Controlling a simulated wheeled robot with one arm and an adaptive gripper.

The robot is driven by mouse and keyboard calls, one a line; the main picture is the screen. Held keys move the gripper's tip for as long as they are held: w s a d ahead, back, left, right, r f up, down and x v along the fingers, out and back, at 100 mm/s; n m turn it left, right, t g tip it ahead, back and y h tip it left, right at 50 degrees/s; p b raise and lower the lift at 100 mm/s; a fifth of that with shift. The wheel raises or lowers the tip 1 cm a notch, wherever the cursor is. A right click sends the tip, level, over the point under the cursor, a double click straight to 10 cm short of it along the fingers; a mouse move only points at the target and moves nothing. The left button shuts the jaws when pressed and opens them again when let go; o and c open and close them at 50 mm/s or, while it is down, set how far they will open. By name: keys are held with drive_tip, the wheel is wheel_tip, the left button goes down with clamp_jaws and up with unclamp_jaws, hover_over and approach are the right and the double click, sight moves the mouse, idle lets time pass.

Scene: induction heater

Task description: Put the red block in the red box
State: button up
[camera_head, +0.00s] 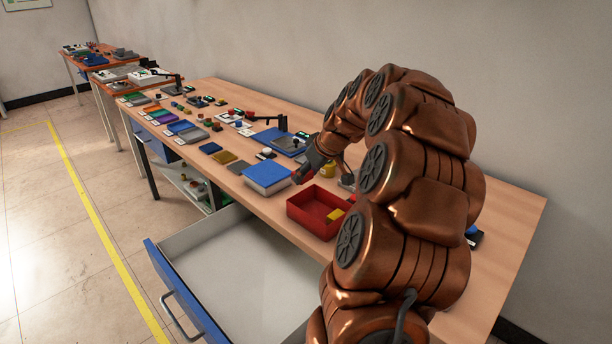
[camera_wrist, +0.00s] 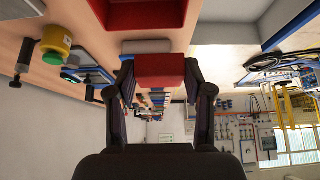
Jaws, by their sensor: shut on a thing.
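My gripper (camera_head: 304,173) is shut on the red block (camera_wrist: 160,66), which sits between the two dark fingers in the wrist view. In the head view the block at the fingertips is small and hard to make out. The red box (camera_head: 308,222) stands open on the table, just below and right of my gripper in the picture. A yellow block (camera_head: 335,215) lies inside it. In the wrist view part of the red box (camera_wrist: 118,16) shows at the top edge, apart from the held block.
A blue-topped white box (camera_head: 267,177) stands left of the red box. An open drawer (camera_head: 235,275) juts out below the table edge. A yellow round item (camera_head: 328,171) and a blue tray device (camera_head: 277,140) are behind. The table's right end is partly hidden by my arm.

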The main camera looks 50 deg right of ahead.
drive_tip(key=shift+f+b, duration=0.35)
drive_tip(key=shift+f, duration=2.45)
drive_tip(key=shift+f+b, duration=0.65)
drive_tip(key=shift+f, duration=0.05)
drive_tip(key=o, duration=1.2)
drive_tip(key=v, duration=1.2)
